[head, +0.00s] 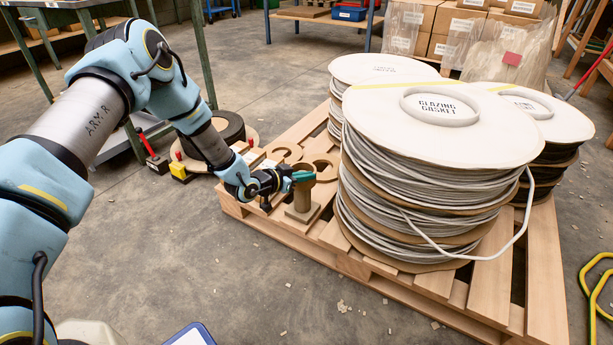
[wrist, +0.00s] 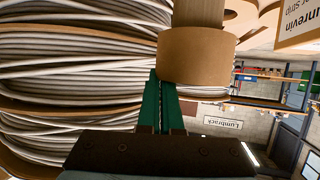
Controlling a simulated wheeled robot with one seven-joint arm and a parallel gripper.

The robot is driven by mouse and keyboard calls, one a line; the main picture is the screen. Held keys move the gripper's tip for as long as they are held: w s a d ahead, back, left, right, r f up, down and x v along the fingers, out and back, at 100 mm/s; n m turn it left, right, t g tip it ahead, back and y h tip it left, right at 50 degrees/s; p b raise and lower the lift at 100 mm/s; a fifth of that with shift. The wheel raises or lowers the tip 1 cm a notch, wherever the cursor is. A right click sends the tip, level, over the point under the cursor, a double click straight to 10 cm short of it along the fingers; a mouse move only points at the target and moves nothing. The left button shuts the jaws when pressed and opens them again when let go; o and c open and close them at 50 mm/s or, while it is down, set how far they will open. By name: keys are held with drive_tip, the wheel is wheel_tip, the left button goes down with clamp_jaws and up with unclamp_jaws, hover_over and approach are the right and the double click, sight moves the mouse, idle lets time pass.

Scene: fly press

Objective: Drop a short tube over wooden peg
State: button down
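A short brown cardboard tube (wrist: 196,56) shows close up in the wrist view, in line with the wooden peg (wrist: 198,12); that view is upside down, so the peg is below the tube. In the head view the peg (head: 302,203) stands upright on a square wooden base on the pallet (head: 352,266), with the tube (head: 304,186) at its top. My gripper (head: 303,176) has green fingers, close together at the tube's rim, seemingly pinching its wall; the wrist view shows them too (wrist: 162,78). I cannot tell how far the peg reaches inside the tube.
Large spools of grey gasket cord (head: 430,190) stand on the pallet just right of the peg. Flat brown rings (head: 285,152) lie behind the peg. A dark coil (head: 222,130) sits on the floor behind my arm. Bare floor lies in front of the pallet.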

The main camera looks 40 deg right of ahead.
idle(0.4)
drive_tip(key=c, duration=0.5)
unclamp_jaws()
drive_tip(key=shift+r, duration=0.1)
drive_tip(key=shift+r+p, duration=2.7)
drive_tip(key=shift+r, duration=1.25)
drive_tip(key=shift+w, duration=0.1)
